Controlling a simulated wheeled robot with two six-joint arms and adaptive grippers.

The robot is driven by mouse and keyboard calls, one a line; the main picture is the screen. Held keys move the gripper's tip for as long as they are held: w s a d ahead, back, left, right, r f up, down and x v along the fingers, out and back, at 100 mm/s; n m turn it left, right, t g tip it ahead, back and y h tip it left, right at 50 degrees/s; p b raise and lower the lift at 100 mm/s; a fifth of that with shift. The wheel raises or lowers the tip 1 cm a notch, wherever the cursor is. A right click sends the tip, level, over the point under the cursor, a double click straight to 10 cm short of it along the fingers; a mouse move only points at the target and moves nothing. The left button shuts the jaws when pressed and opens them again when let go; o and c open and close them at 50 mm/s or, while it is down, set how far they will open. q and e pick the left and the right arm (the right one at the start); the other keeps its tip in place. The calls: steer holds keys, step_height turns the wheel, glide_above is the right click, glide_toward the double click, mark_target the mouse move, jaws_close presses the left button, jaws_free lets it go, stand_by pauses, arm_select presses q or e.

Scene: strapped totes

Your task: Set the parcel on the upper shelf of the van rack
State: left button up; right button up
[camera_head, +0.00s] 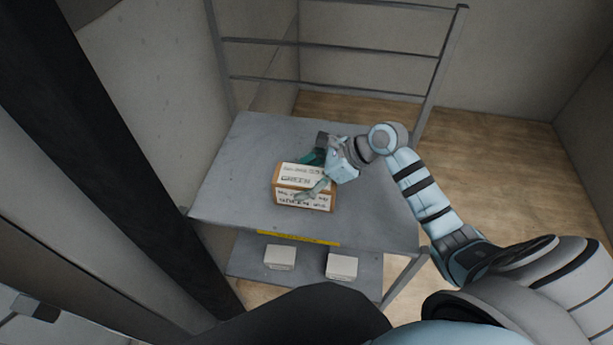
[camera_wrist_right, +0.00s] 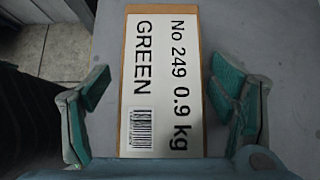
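The parcel (camera_head: 303,198) is a small cardboard box with white labels reading GREEN. It rests on the grey upper shelf (camera_head: 235,160) of the van rack, near its middle. In the right wrist view the parcel (camera_wrist_right: 160,85) lies between the fingers, its label reading No 249, 0.9 kg. My right gripper (camera_head: 314,178) is at the parcel with a finger on either side. In the right wrist view this gripper (camera_wrist_right: 160,100) is open, with a gap between each teal pad and the box. I cannot make out my left gripper.
Two pale boxes (camera_head: 280,257) (camera_head: 342,267) sit on the lower shelf (camera_head: 310,280). A yellow label (camera_head: 298,238) marks the upper shelf's front edge. Rails and posts (camera_head: 445,60) stand behind. A dark pillar (camera_head: 100,130) is at left. The upper shelf around the parcel is clear.

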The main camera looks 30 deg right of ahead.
steer(key=shift+r, duration=0.15)
steer(key=v, duration=1.2)
